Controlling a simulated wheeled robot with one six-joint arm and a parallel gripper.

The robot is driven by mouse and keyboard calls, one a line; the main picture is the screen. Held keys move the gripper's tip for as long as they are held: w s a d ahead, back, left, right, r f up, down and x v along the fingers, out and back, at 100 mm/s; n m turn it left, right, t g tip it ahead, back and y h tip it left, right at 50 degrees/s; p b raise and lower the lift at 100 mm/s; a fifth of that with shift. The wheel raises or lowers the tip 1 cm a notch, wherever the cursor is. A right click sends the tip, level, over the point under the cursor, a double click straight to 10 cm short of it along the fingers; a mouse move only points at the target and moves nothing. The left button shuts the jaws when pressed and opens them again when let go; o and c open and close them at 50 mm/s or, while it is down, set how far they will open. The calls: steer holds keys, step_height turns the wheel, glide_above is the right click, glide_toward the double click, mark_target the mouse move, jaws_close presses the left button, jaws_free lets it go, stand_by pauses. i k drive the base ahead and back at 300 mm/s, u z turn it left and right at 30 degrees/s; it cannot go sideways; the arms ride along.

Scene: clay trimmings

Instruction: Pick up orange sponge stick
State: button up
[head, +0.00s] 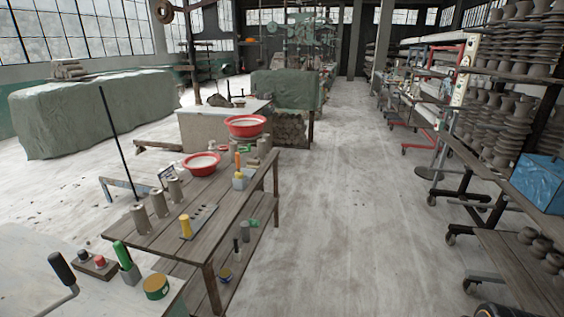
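An orange stick (238,161), which looks like the orange sponge stick, stands upright in a small pale grey block-like holder (240,181). The holder is near the right edge of the wooden table (205,197), towards its far half. Whether the stick has a sponge end is too small to tell, and its lower end is hidden in the holder. My gripper is not in view.
Open floor (340,220) lies right of the table, up to pottery racks (480,205).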

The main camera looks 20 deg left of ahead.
mark_target(239, 174)
steer(key=u, duration=0.15)
steer(key=i, duration=2.05)
steer(key=u, duration=1.25)
steer(key=i, duration=1.15)
steer(key=u, duration=1.4)
steer(key=i, duration=0.45)
steer(key=u, duration=0.3)
